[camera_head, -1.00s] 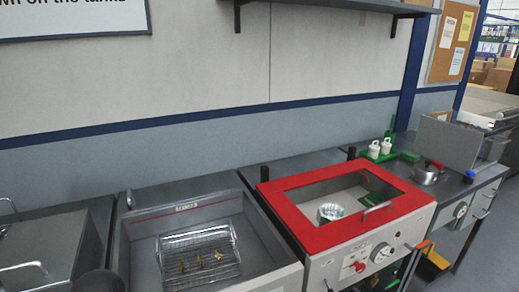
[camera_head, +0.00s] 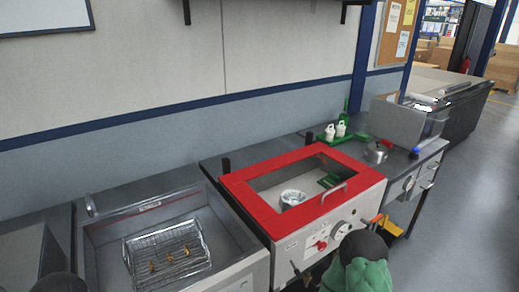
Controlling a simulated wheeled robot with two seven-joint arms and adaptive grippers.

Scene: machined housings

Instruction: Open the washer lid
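The washer appears to be the light grey machine (camera_head: 372,204) with controls on its front. Its red-framed lid (camera_head: 250,205) lies flat and looks shut, with a window in the middle. A metal handle (camera_head: 335,194) is on the lid's front right edge. Through the window I see a round silver part and something green. A green and black rounded shape, likely part of my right arm, is at the bottom edge in front of the washer. A dark rounded shape at the bottom left may be my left arm.
Left of the washer is an open grey tank (camera_head: 97,232) with a wire basket (camera_head: 167,254) holding small brass parts. The floor at right is clear.

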